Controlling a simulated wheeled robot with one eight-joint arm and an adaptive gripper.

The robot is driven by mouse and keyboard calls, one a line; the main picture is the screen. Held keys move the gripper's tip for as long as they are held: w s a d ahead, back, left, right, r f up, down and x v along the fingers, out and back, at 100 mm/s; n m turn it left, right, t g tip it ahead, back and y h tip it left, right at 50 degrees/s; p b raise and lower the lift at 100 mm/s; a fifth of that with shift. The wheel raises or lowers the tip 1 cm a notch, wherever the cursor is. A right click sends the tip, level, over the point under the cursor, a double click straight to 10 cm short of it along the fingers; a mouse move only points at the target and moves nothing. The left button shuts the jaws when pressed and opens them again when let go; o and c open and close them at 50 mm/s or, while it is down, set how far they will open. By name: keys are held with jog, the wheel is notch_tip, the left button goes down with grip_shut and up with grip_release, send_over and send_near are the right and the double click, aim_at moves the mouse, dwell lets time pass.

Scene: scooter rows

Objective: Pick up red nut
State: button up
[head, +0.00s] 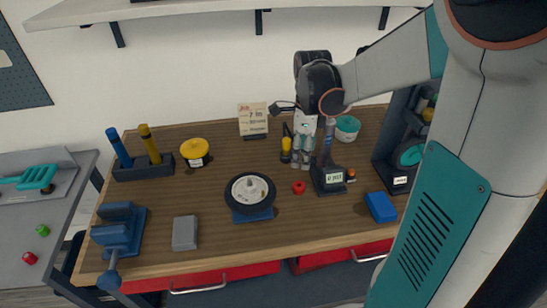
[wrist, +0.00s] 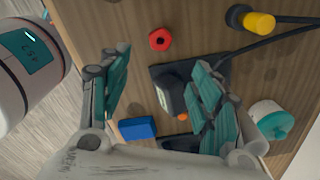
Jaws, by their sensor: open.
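The red nut (head: 299,187) lies on the wooden bench between the round wheel on its blue stand and the black device with a lit display. In the wrist view the red nut (wrist: 160,40) lies above and between my finger pads, apart from them, with a dark hole in its middle. My gripper (head: 303,159) hangs over the bench, behind the nut in the head view. Its fingers are spread and empty in the wrist view (wrist: 160,92). The black device (wrist: 172,92) shows between and behind the fingers. Another red nut-like piece (head: 29,258) lies on the grey side table.
The black device (head: 330,177) stands close right of the nut, the wheel (head: 250,189) to its left. A blue block (head: 381,207) lies right and a grey block (head: 185,233) left. A yellow-topped item (wrist: 258,22) and cable lie nearby. Bench in front of the nut is clear.

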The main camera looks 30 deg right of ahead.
jog(key=b, duration=0.3)
send_over(299, 183)
jog(key=s, duration=0.1)
notch_tip(299, 183, down, 9)
jog(key=shift+r, duration=0.1)
jog(key=f+b, duration=0.1)
jog(key=f, duration=0.1)
jog(key=f+b, duration=0.1)
jog(key=f, duration=0.2)
jog(key=shift+w+a+f+b, duration=0.1)
jog(key=shift+a+b, duration=0.1)
jog(key=shift+b, duration=0.1)
jog(key=c, duration=1)
